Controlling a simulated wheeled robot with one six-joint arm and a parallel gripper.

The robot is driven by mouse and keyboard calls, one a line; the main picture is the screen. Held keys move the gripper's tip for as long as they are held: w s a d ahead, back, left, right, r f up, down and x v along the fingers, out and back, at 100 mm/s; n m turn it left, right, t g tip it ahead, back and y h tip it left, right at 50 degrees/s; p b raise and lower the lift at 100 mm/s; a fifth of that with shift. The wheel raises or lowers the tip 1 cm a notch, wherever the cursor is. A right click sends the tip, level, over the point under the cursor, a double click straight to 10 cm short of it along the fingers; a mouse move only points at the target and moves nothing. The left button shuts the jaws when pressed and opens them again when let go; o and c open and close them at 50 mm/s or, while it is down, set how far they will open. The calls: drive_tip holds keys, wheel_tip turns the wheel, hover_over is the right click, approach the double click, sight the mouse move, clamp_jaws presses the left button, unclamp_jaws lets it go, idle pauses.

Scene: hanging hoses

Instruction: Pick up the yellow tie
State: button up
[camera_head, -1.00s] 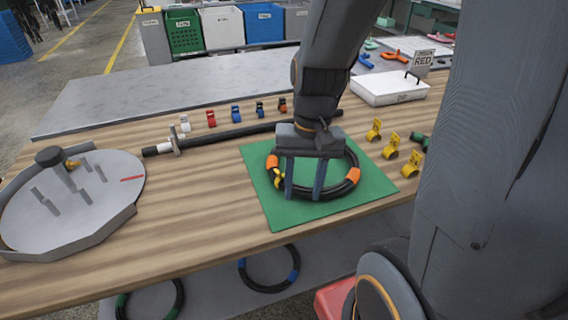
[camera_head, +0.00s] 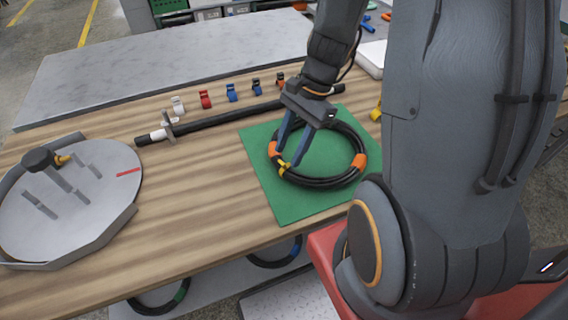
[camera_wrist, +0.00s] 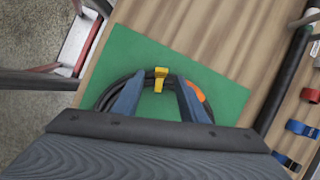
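A small yellow tie (camera_head: 284,168) sits around the left side of a coiled black hose (camera_head: 325,183), which lies on a green mat (camera_head: 290,207). In the wrist view the yellow tie (camera_wrist: 161,74) shows near the middle, between and just beyond the fingertips. My gripper (camera_head: 284,157) is open and tilted, with its two fingers above the coil beside the tie. In the wrist view my gripper (camera_wrist: 160,88) shows clear space between its fingers, and nothing is held. Another yellow piece (camera_head: 376,111) lies right of the mat, partly hidden by my arm.
The coil also has orange bands (camera_head: 359,160). A black rod (camera_head: 225,118) lies behind, with several coloured clips (camera_head: 232,92) beyond it. A round grey tray with pegs (camera_head: 105,205) stands at left. The wooden table (camera_head: 195,215) is clear between the tray and mat.

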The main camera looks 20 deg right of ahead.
drive_tip(key=shift+x, duration=1.55)
clamp_jaws()
wheel_tip(320, 180, up, 10)
